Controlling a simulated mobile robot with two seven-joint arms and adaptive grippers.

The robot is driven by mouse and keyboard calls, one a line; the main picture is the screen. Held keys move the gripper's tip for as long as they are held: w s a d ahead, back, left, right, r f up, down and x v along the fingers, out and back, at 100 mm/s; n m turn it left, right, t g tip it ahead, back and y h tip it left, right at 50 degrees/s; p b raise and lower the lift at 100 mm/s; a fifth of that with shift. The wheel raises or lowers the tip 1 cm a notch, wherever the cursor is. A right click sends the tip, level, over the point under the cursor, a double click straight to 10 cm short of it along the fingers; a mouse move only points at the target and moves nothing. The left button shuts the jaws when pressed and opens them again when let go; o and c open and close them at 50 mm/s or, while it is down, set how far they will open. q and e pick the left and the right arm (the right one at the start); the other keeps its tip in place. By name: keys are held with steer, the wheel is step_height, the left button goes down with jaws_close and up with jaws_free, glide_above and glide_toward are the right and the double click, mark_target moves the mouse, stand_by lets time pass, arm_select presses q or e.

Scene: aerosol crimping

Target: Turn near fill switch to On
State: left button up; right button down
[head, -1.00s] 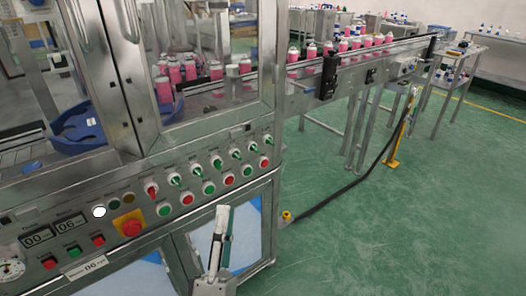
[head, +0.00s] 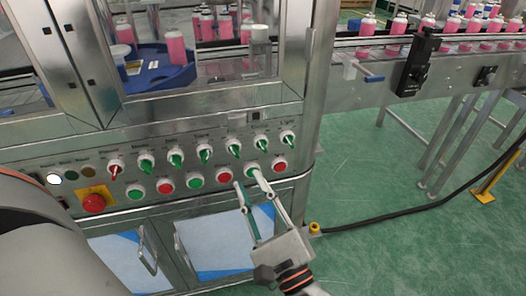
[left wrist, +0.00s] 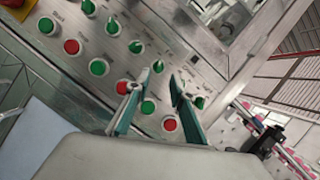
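A row of lever switches runs across the machine's steel panel (head: 330,108). The leftmost lever switch (head: 115,170) is red; the others, such as one mid-row (head: 205,152) and the rightmost (head: 289,138), have green levers. The labels are too small to tell surely which is the near fill switch. My left gripper (head: 248,180) is open and empty, its fingertips over the lower row of buttons, below the right part of the switch row. In the left wrist view its fingertips (left wrist: 167,76) are apart, with green switches close around them. My right gripper is not in view.
A lower row of green and red buttons (head: 223,174) lies under the switches. A red emergency button (head: 94,203) is at the left. Cabinet doors with handles (head: 147,248) are below. Pink cans (head: 367,24) stand on the conveyor at right.

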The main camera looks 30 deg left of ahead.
mark_target(235, 155)
arm_select(q)
steer(key=x, duration=0.6)
steer(key=shift+a+r+p, duration=0.1)
steer(key=shift+a+p, duration=0.05)
steer(key=shift+p, duration=0.15)
steer(key=shift+x, duration=0.75)
jaws_close()
